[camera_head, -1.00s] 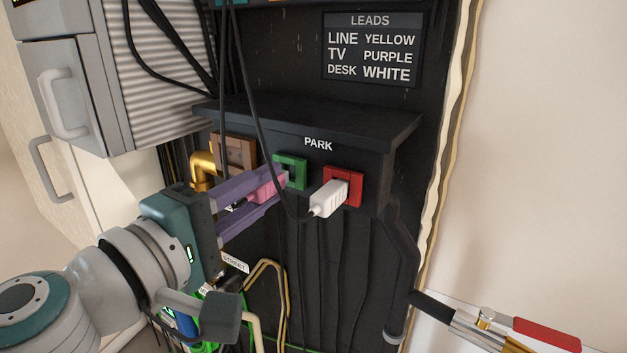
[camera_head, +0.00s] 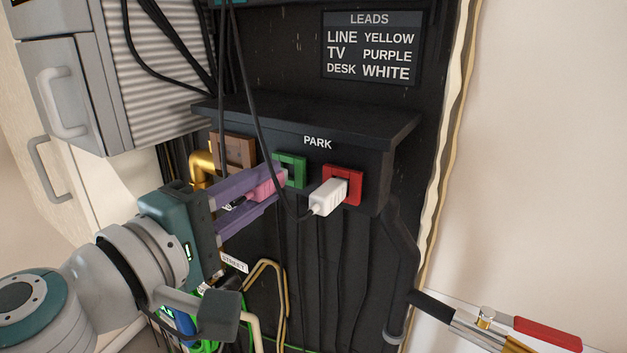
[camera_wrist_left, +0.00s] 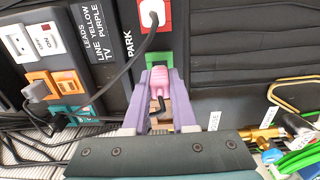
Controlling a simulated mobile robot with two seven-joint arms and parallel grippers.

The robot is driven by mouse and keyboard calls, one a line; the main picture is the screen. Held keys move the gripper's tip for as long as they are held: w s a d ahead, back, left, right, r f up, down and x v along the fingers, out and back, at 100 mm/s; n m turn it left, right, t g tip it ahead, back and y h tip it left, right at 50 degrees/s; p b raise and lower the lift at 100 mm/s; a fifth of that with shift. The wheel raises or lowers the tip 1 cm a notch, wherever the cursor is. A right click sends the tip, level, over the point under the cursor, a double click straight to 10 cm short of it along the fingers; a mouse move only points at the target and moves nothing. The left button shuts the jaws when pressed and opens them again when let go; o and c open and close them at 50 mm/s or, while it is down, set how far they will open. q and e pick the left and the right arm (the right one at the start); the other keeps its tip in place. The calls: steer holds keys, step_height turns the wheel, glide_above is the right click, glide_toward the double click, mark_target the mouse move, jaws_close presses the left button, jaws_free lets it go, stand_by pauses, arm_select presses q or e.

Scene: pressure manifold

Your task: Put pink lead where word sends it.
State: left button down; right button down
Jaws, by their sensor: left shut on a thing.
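My left gripper (camera_head: 262,187) is shut on the pink plug (camera_head: 264,190) of the pink lead. It holds the plug just in front of the green socket (camera_head: 291,170) on the PARK block (camera_head: 318,143). The pink plug (camera_wrist_left: 153,84) also shows between the purple fingers in the left wrist view, with the green socket (camera_wrist_left: 159,59) just beyond its tip. A white plug (camera_head: 328,197) sits in the red socket (camera_head: 353,187). A brown socket (camera_head: 238,150) is left of the green one, with no plug visible in it. A LEADS sign (camera_head: 371,48) pairs LINE/YELLOW, TV/PURPLE, DESK/WHITE. My right gripper is out of view.
Black cables (camera_head: 243,80) hang in front of the PARK block. A yellow pipe (camera_head: 202,165) is close left of the brown socket. The left wrist view shows an orange socket (camera_wrist_left: 43,78) and a grey plug (camera_wrist_left: 36,93). A red-handled valve (camera_head: 545,334) is at lower right.

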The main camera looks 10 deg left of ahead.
arm_select(q)
steer(key=shift+w+d, duration=0.25)
steer(key=shift+w, duration=0.4)
stand_by(0.5)
steer(key=c, duration=0.6)
jaws_free()
steer(key=shift+c, duration=0.2)
